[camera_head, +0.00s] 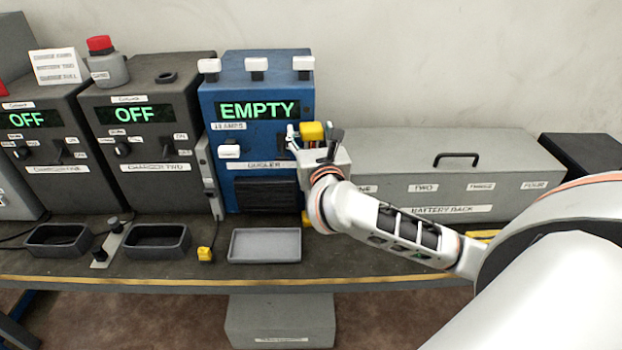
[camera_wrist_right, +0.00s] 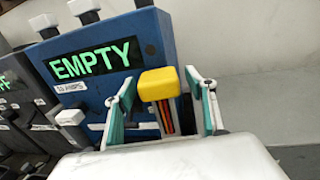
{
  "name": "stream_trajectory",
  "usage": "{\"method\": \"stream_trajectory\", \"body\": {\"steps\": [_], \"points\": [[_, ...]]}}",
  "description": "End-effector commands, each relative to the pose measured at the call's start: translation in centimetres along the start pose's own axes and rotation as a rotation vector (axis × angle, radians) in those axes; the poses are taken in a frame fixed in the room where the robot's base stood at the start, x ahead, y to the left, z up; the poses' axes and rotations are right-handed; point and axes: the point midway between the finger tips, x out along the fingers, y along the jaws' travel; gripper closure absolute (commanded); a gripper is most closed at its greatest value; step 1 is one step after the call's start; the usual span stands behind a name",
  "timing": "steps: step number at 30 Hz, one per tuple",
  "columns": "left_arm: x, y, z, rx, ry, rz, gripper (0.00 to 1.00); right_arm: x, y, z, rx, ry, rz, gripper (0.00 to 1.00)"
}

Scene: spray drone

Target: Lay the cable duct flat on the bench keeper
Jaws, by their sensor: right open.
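My right gripper (camera_head: 314,138) is open at the right front of the blue cooler (camera_head: 255,88). In the right wrist view its fingers (camera_wrist_right: 162,92) stand on either side of a yellow block (camera_wrist_right: 158,83) with orange and dark strands below it; I cannot tell whether they touch it. The yellow block also shows in the head view (camera_head: 311,130). A slim grey upright piece (camera_head: 207,168) stands between charger two and the cooler; it may be the cable duct. A grey plate with dark knobs (camera_head: 101,254) on the bench may be the keeper. My left gripper is not in view.
Charger two (camera_head: 141,190) stands left of the cooler. A long grey battery box (camera_head: 450,190) stands behind my right arm.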

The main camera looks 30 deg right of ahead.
Motion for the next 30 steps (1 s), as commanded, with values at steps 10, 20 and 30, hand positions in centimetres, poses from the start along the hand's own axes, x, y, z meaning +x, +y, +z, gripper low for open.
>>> {"method": "stream_trajectory", "body": {"steps": [10,20,30], "points": [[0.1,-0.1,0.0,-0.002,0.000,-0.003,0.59,0.0,0.0,0.0,-0.001,0.000,0.000,0.83],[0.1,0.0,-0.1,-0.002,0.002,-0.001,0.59,0.0,0.0,0.1,-0.001,-0.002,0.000,1.00],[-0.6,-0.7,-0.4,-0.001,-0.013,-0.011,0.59,-0.2,0.9,1.0,0.000,-0.001,-0.003,1.00]]}}
